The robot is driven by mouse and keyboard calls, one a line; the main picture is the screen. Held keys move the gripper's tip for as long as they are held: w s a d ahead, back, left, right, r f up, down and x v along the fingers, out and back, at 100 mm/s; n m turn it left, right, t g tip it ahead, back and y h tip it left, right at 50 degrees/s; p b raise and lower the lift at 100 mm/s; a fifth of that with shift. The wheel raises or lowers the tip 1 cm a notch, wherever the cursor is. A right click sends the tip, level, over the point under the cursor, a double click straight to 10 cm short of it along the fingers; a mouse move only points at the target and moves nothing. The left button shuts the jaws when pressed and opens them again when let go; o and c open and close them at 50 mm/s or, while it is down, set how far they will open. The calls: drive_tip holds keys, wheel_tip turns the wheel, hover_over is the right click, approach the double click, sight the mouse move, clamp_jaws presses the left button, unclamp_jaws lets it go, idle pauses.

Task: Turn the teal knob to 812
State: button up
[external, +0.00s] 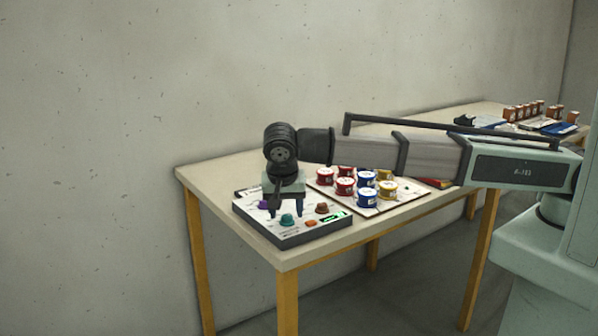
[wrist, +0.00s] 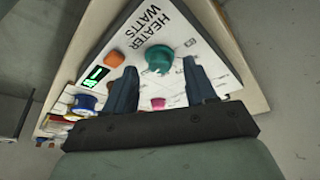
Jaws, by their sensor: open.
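The teal knob (external: 288,220) sits on the front part of a white control panel (external: 256,213) with dark sides. In the wrist view the teal knob (wrist: 159,59) lies just beyond the fingertips, roughly between their lines. My gripper (external: 286,214) points down over the panel. Its two blue fingers (wrist: 160,70) are apart with nothing between them. A green display (external: 333,217) is lit on the panel; it also shows in the wrist view (wrist: 95,78), but its digits are too small to read. "HEATER WATTS" is printed beside the knob.
A purple knob (external: 263,204), a brown-red knob (external: 322,208) and an orange button (external: 310,223) are on the same panel. Several red, blue and yellow tins (external: 366,180) stand on a white board behind it. The table's left corner is clear.

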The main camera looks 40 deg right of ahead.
drive_tip(key=v, duration=1.2)
drive_tip(key=shift+r, duration=0.35)
drive_tip(key=shift+s, duration=0.1)
